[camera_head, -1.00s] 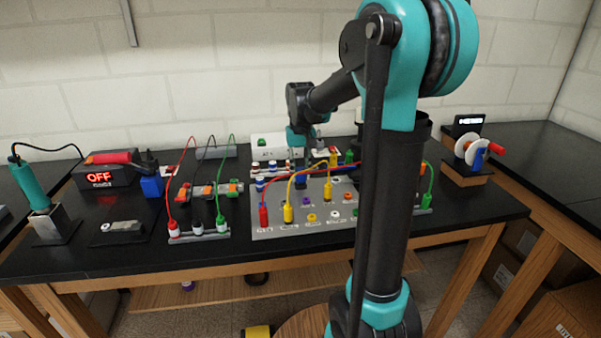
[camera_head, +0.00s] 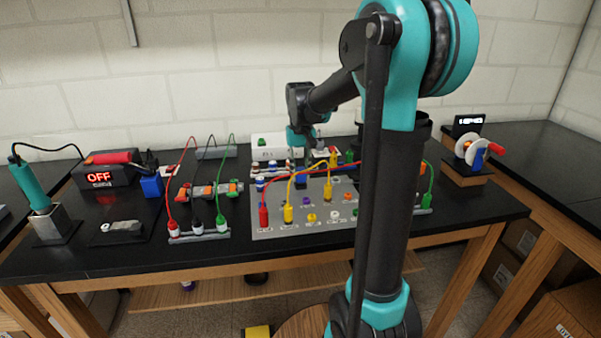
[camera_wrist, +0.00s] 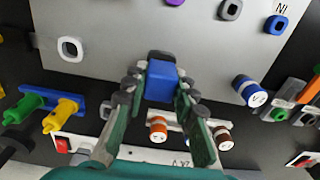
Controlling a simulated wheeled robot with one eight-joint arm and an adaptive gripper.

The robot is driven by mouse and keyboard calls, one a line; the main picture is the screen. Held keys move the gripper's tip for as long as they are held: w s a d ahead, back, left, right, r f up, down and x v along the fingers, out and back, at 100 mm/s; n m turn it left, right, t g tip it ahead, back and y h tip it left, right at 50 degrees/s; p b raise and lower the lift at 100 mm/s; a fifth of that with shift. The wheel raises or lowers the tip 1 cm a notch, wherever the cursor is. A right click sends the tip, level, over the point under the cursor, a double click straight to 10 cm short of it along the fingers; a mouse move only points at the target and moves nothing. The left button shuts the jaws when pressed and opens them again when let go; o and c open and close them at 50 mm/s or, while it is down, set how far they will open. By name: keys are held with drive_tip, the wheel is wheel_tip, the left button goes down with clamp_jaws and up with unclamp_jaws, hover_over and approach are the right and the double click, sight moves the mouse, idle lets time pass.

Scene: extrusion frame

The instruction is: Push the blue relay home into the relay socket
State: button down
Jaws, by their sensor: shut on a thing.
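The blue relay (camera_wrist: 163,80) is a small blue block between my gripper's fingertips in the wrist view. In the head view the blue relay (camera_head: 301,177) shows below the wrist, at the back edge of the grey panel (camera_head: 275,231). My gripper (camera_wrist: 160,88) is shut on it, with a green-grey finger on each side. The relay socket cannot be made out clearly, as the relay and fingers cover the spot. I cannot tell how deep the relay sits.
In the wrist view a blue post (camera_wrist: 249,91) stands right of the fingers, and green and yellow plugs (camera_wrist: 62,116) lie left. Orange and brown terminals (camera_wrist: 158,129) sit between the fingers.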

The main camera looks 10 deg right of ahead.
sight(301, 169)
drive_tip(key=shift+f, duration=0.5)
drive_tip(key=c, duration=1.1)
unclamp_jaws()
drive_tip(key=shift+c, duration=0.2)
wheel_tip(301, 169, up, 12)
